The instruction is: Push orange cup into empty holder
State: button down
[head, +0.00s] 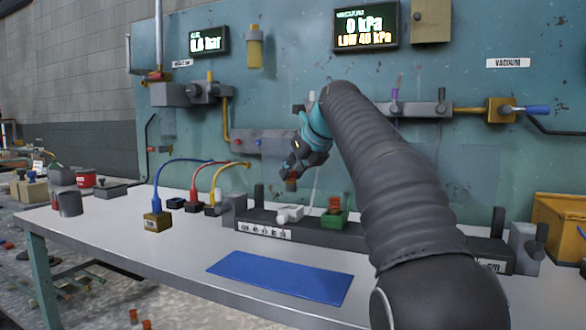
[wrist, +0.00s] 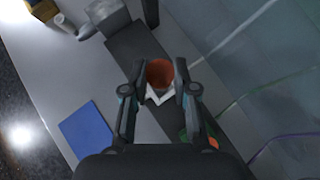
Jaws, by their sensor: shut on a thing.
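My gripper (head: 292,172) hangs above the dark rail (head: 262,217) on the bench, and in the wrist view its fingers (wrist: 160,80) close on both sides of an orange cup (wrist: 160,72). The cup also shows in the head view (head: 291,184), just under the fingertips. Below it on the rail is a white holder (head: 289,213), with a gap between cup and holder; its inside cannot be made out. In the wrist view the white holder (wrist: 158,98) is partly hidden by the cup. To its right a green holder (head: 335,219) has orange pieces in it.
A blue mat (head: 282,277) lies in front of the rail. Blue, red and yellow hoses run to blocks (head: 157,221) left of the rail. Dark posts (head: 258,195) stand along the rail. A teal panel (head: 280,80) with valves stands behind. The front of the bench is mostly clear.

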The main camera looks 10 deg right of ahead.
aim_at(294, 191)
jog(key=shift+f+b, duration=0.8)
jog(key=shift+f, duration=0.65)
jog(key=shift+p, duration=1.1)
dwell(0.6)
jog(key=shift+f+b, duration=0.9)
jog(key=shift+f, duration=0.4)
jog(key=c, duration=0.8)
grip_release()
jog(key=v, duration=1.2)
